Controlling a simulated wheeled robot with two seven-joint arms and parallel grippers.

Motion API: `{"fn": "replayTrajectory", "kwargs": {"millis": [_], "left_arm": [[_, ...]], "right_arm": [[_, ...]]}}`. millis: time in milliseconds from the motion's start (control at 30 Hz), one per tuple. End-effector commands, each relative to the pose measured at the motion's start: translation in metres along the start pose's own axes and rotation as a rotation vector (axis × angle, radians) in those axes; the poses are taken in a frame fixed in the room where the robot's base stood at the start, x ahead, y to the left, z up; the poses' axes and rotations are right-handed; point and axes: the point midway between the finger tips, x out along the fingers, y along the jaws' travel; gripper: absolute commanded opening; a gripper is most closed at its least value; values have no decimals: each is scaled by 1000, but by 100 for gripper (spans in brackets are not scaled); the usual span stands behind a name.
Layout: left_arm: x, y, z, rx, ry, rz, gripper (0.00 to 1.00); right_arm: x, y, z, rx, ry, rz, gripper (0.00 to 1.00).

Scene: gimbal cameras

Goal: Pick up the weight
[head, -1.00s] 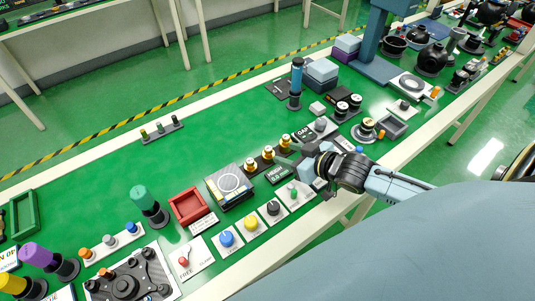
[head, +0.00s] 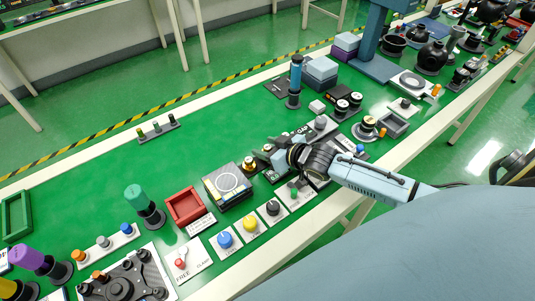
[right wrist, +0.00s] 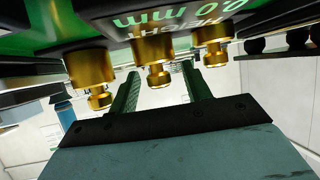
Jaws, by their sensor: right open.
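Several small brass weights stand in a row on the green bench. In the head view one weight (head: 249,163) shows just left of my right gripper (head: 266,153), whose jaws and wrist cover the others. In the right wrist view, which looks upside down, three brass weights show: a left one (right wrist: 90,72), a middle one (right wrist: 152,55) and a right one (right wrist: 212,45). My right gripper (right wrist: 160,85) is open, and the middle weight's knob appears between its two green-black fingers. I cannot tell whether a finger touches it. My left gripper is not in view.
A scale-like box (head: 228,184) with a round dial stands left of the weights, beside a red tray (head: 185,206). Knob panels, such as the yellow knob (head: 250,224), line the near edge. A blue cylinder on a stand (head: 295,82) rises behind.

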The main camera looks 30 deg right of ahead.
Motion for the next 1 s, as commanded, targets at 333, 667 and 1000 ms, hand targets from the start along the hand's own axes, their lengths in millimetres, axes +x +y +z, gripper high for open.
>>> {"fn": "replayTrajectory", "kwargs": {"millis": [333,667,1000], "left_arm": [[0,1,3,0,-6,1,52],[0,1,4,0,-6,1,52],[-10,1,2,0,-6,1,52]], "right_arm": [[0,0,0,1,0,0,20],[-1,0,-1,0,3,0,0],[-15,0,-32,-1,6,-2,0]]}}
